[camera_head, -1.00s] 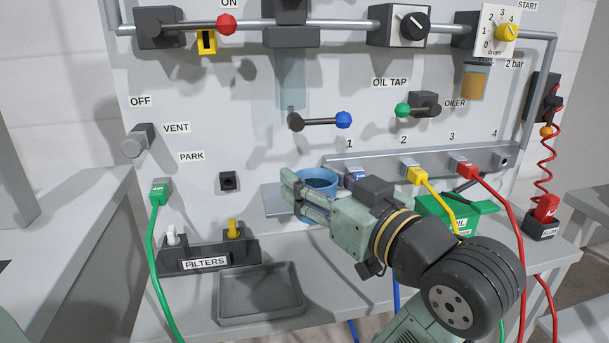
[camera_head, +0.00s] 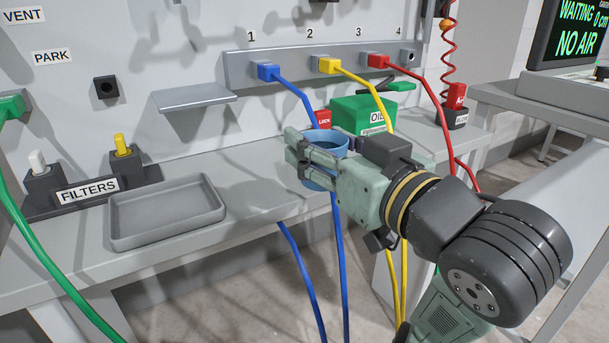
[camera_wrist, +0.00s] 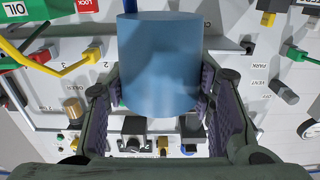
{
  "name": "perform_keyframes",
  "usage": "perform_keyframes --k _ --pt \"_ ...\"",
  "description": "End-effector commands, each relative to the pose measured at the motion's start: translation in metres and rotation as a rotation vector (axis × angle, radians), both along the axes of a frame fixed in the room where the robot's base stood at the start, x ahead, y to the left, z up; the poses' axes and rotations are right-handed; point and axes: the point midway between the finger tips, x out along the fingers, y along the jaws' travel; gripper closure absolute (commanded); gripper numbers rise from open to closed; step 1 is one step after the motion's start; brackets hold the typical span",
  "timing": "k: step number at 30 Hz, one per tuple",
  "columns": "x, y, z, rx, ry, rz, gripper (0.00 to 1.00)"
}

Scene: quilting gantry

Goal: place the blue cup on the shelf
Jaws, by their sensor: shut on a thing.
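The blue cup (camera_head: 318,180) is held between the fingers of my gripper (camera_head: 300,155), over the front edge of the bench in the head view. It looks roughly upright there, its open rim upward. In the wrist view, the cup (camera_wrist: 160,62) fills the space between the two fingers of my gripper (camera_wrist: 162,92), which touch its sides. The shelf (camera_head: 195,97), a small bare grey plate on the wall panel, is left of and behind the cup, apart from it.
A grey tray (camera_head: 166,214) and a filters block (camera_head: 85,188) stand on the bench left of my gripper. A green oil box (camera_head: 362,115) and red lock block (camera_head: 323,119) are behind it. Blue (camera_head: 303,92), yellow and red hoses hang from the manifold.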

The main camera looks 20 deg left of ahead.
Motion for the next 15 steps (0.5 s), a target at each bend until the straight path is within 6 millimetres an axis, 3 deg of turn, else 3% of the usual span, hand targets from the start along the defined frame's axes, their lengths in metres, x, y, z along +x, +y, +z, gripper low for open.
perform_keyframes --k 15 --pt "0.057 0.015 0.002 0.001 0.012 -0.004 0.78"
